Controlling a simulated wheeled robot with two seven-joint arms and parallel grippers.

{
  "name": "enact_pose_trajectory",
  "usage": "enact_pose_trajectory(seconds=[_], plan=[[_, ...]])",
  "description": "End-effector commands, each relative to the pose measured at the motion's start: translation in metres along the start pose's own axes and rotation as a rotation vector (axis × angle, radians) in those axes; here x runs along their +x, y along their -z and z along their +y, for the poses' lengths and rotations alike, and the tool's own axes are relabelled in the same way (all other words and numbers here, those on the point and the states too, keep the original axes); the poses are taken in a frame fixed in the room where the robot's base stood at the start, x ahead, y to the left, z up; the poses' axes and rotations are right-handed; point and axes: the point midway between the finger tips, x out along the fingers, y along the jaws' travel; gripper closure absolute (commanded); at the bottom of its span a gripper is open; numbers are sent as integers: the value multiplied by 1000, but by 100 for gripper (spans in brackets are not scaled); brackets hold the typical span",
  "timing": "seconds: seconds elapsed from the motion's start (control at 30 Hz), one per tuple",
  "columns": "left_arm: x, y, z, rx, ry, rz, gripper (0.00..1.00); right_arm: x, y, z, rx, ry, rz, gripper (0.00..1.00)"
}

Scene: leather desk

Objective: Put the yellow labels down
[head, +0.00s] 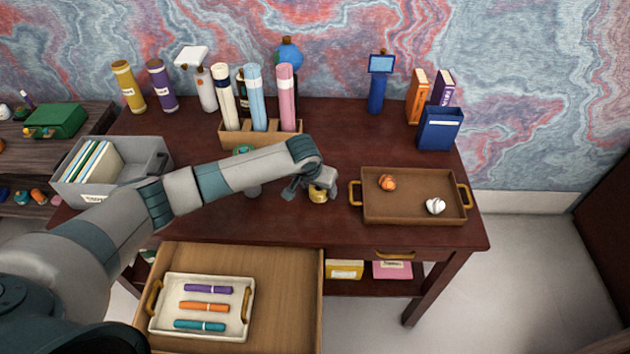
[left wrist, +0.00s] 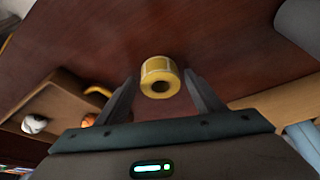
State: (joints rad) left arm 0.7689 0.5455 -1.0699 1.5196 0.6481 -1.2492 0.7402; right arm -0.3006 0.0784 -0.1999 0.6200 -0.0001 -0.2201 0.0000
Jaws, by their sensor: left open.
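The yellow labels (head: 318,195) are a small roll on the dark wooden desk, just left of the brown tray. In the left wrist view the roll (left wrist: 160,76) stands between the tips of my two fingers, with its dark core hole showing. My left gripper (head: 312,188) is low over the desk at the roll and partly covers it in the head view. In the left wrist view its fingers (left wrist: 160,92) are apart, with a gap on each side of the roll. My right gripper is not in view.
The brown tray (head: 412,216) holds an orange ball (head: 387,183) and a white ball (head: 435,206). A wooden holder (head: 232,138) with rolled tubes stands behind my arm. An open drawer (head: 290,300) juts out in front, with a white tray (head: 165,320) of markers.

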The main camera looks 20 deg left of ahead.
Motion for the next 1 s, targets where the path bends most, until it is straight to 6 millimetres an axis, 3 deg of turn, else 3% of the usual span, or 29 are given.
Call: enact_pose_trajectory(seconds=[0.27,0.7,1.0], plan=[[-26,0,0,0,-1,3,38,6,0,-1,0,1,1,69],[-100,0,0,0,-1,3,38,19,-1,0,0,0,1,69],[-119,0,0,-1,0,0,38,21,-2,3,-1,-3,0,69]])
